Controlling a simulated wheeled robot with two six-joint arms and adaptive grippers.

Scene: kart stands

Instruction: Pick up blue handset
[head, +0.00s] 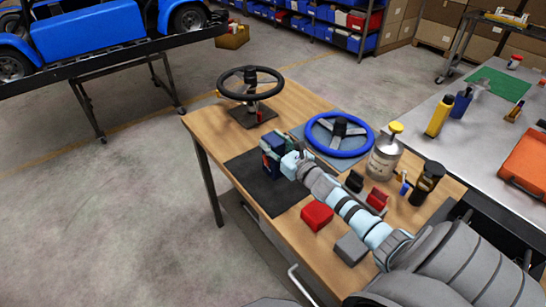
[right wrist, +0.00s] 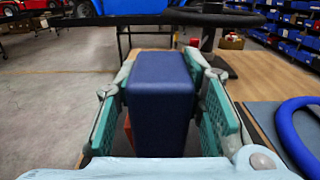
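The blue handset (head: 267,164) is a dark blue block standing at the black mat on the wooden table. My right gripper (head: 280,150) reaches over it from the right, and its fingers flank the handset. In the right wrist view the handset (right wrist: 162,105) stands between the two teal finger pads of my right gripper (right wrist: 162,70). The pads lie very close to its sides. Whether both press on it cannot be told. The handset's lower end is hidden. My left gripper is not in view.
A metal can (head: 384,160), a black bottle (head: 425,184), a red block (head: 317,215) and a grey block (head: 351,248) stand on the table (head: 268,222). A metal bench (head: 450,150) is at right.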

